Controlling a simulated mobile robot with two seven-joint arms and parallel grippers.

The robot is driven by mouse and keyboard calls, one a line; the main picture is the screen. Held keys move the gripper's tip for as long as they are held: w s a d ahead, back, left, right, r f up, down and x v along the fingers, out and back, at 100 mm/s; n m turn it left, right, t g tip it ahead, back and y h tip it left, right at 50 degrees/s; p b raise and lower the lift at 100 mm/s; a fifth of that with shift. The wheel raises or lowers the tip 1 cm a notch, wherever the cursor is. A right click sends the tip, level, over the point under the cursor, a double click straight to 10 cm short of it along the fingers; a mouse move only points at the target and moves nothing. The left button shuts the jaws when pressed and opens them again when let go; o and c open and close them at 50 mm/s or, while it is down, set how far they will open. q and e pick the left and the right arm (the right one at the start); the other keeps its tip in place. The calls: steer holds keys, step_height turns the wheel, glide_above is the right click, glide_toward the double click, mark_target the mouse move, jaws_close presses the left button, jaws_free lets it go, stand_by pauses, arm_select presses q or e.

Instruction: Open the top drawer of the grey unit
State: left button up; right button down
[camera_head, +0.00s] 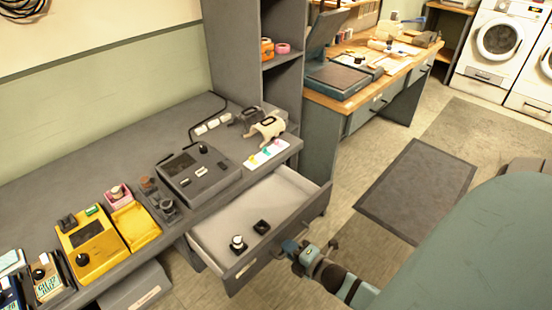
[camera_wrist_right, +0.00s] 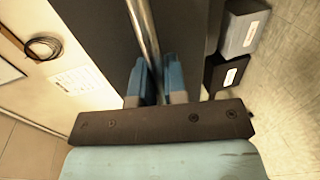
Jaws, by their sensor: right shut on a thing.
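The top drawer (camera_head: 268,212) of the grey unit stands pulled out from under the grey worktop (camera_head: 110,150). Its inside shows, with a small white-and-black knob (camera_head: 237,243) and a small black square piece (camera_head: 261,227) lying on its floor. My right gripper (camera_head: 293,247) is at the drawer's front face. In the right wrist view its blue fingers (camera_wrist_right: 154,82) are shut around the metal bar handle (camera_wrist_right: 146,35) of the dark drawer front (camera_wrist_right: 95,30). My left gripper is not in view.
A yellow device (camera_head: 88,255) and a dark grey device (camera_head: 197,175) stand on the worktop above the drawer. A shelf column (camera_head: 235,50) rises behind. Beside it is a wooden-topped desk (camera_head: 345,105). A dark mat (camera_head: 418,190) lies on the open floor to the right.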

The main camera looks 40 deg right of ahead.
steer(key=shift+f+v, duration=0.25)
steer(key=shift+v, duration=1)
steer(key=c, duration=1.2)
jaws_free()
steer(key=shift+s, duration=0.1)
steer(key=v, duration=1.3)
steer(key=shift+s+r+p, duration=0.1)
steer(key=shift+s+p, duration=0.25)
steer(key=shift+p, duration=0.05)
